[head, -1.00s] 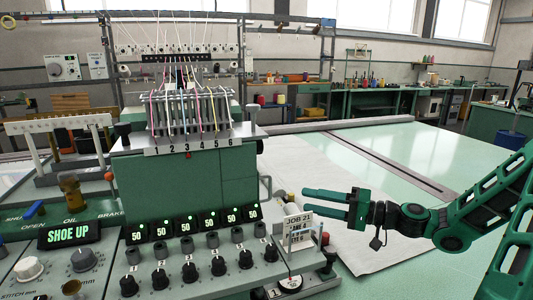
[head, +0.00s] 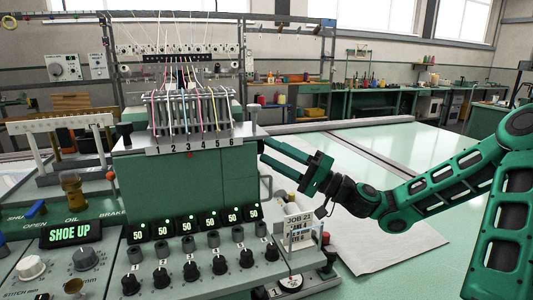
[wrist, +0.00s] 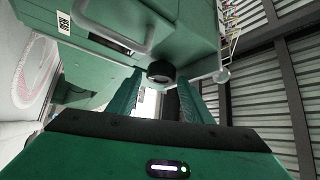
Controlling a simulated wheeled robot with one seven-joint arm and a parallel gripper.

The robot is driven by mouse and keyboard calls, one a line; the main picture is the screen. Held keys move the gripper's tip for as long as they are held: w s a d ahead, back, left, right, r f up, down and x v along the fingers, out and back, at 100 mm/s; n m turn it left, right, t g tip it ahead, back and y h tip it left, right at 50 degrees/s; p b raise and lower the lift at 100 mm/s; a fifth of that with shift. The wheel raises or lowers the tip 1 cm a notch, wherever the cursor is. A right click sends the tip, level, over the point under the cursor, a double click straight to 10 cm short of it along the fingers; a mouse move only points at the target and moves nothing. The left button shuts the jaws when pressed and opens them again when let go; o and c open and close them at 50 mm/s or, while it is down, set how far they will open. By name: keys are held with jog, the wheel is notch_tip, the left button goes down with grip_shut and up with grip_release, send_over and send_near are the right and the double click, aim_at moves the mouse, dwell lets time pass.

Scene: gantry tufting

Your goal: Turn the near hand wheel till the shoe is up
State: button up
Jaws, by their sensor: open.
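The display (head: 72,233) on the left console reads SHOE UP in green. My gripper (head: 263,149) is open at the right side of the green tufting head (head: 185,178), its fingers pointing left toward that side. In the wrist view, a black round knob (wrist: 160,70), perhaps the near hand wheel, shows on the green housing, beyond and between the tips of my open gripper (wrist: 160,88). I cannot tell whether the fingers touch it. Another black knob (head: 124,130) sits at the head's left upper edge. I cannot make out the shoe itself.
A grey bar handle (wrist: 125,40) stands out from the housing close to the fingers. A job card (head: 298,230) stands below my gripper at the panel's right end. Dark knobs (head: 190,271) line the front panel. The pale table (head: 420,220) to the right is mostly clear.

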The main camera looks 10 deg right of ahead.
jog(key=shift+x, duration=0.9)
jog(key=c, duration=0.8)
jog(key=shift+s+m+h, duration=0.1)
jog(key=shift+m+h, duration=0.4)
jog(key=shift+m, duration=0.1)
jog(key=o, duration=0.8)
